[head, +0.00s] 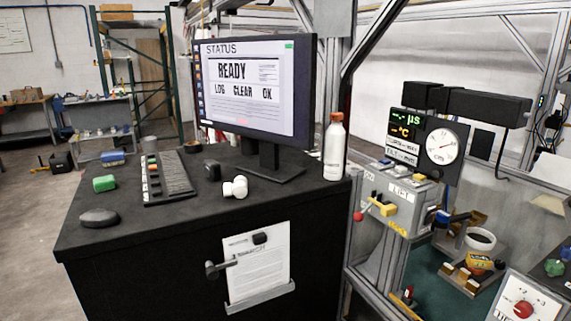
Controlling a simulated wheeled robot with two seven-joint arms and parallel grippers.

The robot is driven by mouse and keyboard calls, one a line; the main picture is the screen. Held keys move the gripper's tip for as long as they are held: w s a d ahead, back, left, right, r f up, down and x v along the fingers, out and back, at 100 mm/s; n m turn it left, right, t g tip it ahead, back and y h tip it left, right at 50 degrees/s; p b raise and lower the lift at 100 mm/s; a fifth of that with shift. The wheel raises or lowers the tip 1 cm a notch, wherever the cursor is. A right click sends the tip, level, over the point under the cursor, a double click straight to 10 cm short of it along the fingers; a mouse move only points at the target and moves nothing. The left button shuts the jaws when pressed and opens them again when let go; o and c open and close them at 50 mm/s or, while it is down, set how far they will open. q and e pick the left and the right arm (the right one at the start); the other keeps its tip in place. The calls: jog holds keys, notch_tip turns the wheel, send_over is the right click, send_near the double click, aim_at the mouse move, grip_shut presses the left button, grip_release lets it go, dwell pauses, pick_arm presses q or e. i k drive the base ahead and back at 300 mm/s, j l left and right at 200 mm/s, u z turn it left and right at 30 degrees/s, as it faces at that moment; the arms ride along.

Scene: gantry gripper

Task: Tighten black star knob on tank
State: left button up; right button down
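I cannot make out a black star knob or a clearly identifiable tank in the head view. At the lower right, a white round container with a dark top (481,239) stands inside the gantry frame, and I cannot tell if it is part of a tank. A dark green knob-like part (554,267) shows at the right edge; its shape is too small to tell. Neither of my grippers is in view.
A black desk (130,228) fills the middle, with a monitor (255,88), keyboard (166,177), mouse (99,217) and white bottle (334,150). Right of it, a grey lever box (398,190), a dial gauge (442,146) and a red-knob panel (523,309) crowd the metal frame. Open floor lies left.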

aim_at(498, 265)
jog(key=l+z, duration=0.2)
jog(key=z, duration=0.2)
jog(key=l+z, duration=0.2)
jog(key=z, duration=0.25)
jog(key=i+l+z, duration=0.15)
jog(key=z, duration=0.25)
